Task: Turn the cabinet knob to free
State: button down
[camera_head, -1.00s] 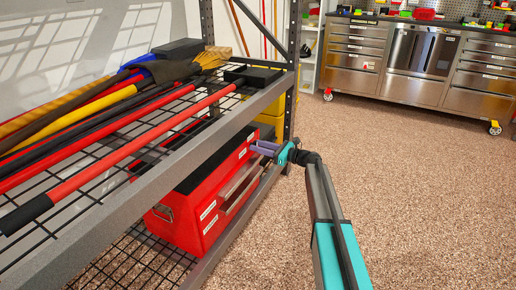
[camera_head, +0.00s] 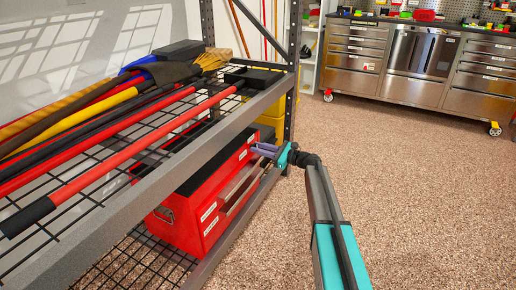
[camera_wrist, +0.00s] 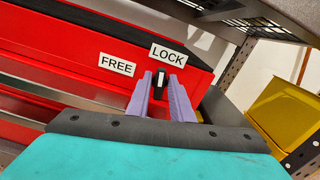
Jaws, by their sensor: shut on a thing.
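The red steel toolchest (camera_head: 190,212) sits on the lower shelf of the rack. In the wrist view its red front (camera_wrist: 60,45) bears a white FREE label (camera_wrist: 117,64) and a white LOCK label (camera_wrist: 168,54) to the right of it. The knob (camera_wrist: 160,79) is small and black with a white mark, just below the LOCK label. The white mark points up in the picture, toward LOCK. My gripper (camera_wrist: 161,92) is shut on the knob, one purple finger on each side. In the head view my gripper (camera_head: 264,150) is at the chest's far right end, and the knob is hidden there.
The rack's upper shelf edge (camera_head: 150,165) runs just above the chest and carries long-handled tools. A rack post (camera_head: 291,70) and yellow bins (camera_wrist: 285,105) stand right beside the gripper. The speckled floor to the right is open, with a steel workbench (camera_head: 400,65) at the back.

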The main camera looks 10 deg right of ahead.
jog(key=n, duration=0.4)
jog(key=shift+d, duration=0.15)
jog(key=n, duration=0.3)
jog(key=shift+s+f, duration=0.1)
jog(key=shift+f, duration=0.1)
jog(key=n+b, duration=0.2)
jog(key=n, duration=0.2)
jog(key=shift+f+n, duration=0.15)
jog(key=shift+n, duration=0.25)
jog(key=n+b, duration=0.1)
jog(key=n, duration=0.2)
jog(key=shift+d+n+b, duration=0.1)
jog(key=shift+n+b, duration=0.2)
jog(key=shift+b, duration=0.1)
jog(key=c, duration=1.8)
grip_release()
